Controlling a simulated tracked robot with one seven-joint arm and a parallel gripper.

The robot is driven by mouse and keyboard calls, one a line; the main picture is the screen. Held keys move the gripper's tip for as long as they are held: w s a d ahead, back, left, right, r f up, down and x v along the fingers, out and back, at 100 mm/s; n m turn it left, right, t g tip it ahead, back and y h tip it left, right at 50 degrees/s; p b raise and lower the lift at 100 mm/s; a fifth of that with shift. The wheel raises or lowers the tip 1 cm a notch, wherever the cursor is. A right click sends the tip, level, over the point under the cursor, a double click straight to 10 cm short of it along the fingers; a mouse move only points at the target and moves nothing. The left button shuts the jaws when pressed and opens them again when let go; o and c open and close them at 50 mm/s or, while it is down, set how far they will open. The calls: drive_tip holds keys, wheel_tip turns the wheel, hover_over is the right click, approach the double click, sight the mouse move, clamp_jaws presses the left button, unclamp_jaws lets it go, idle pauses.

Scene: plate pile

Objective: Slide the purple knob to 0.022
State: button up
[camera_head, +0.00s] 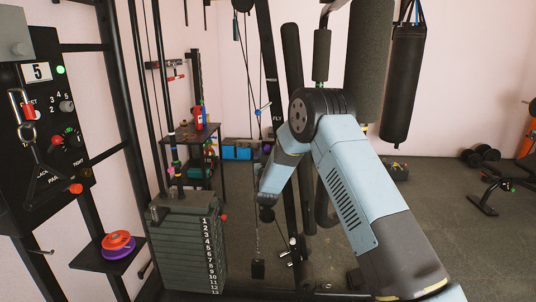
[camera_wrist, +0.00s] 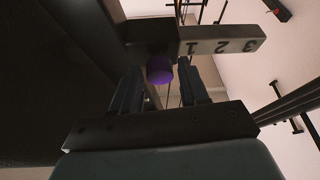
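In the wrist view, a round purple knob (camera_wrist: 160,70) sits under a dark block at the end of a pale bar marked 1, 2, 3 (camera_wrist: 222,45). My gripper (camera_wrist: 161,75) is open, with one dark finger on each side of the knob. The knob is at about fingertip height, with a gap showing on both sides. I cannot tell how deep it sits between the fingers. In the head view my arm bends down in the middle, and I cannot make out the fingers or this knob there.
A weight stack (camera_head: 185,240) with numbered plates stands left of my arm. A panel with dials (camera_head: 45,130) is at the far left, above a shelf with an orange and a purple disc (camera_head: 117,253). A punching bag (camera_head: 402,85) hangs at right. Floor beyond is mostly clear.

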clamp_jaws()
idle(0.3)
drive_tip(key=shift+s+a, duration=0.1)
drive_tip(key=shift+s, duration=1.25)
drive_tip(key=shift+o, duration=1.5)
unclamp_jaws()
drive_tip(key=v, duration=1.3)
drive_tip(key=shift+s+f, duration=0.25)
drive_tip(key=shift+s, duration=0.1)
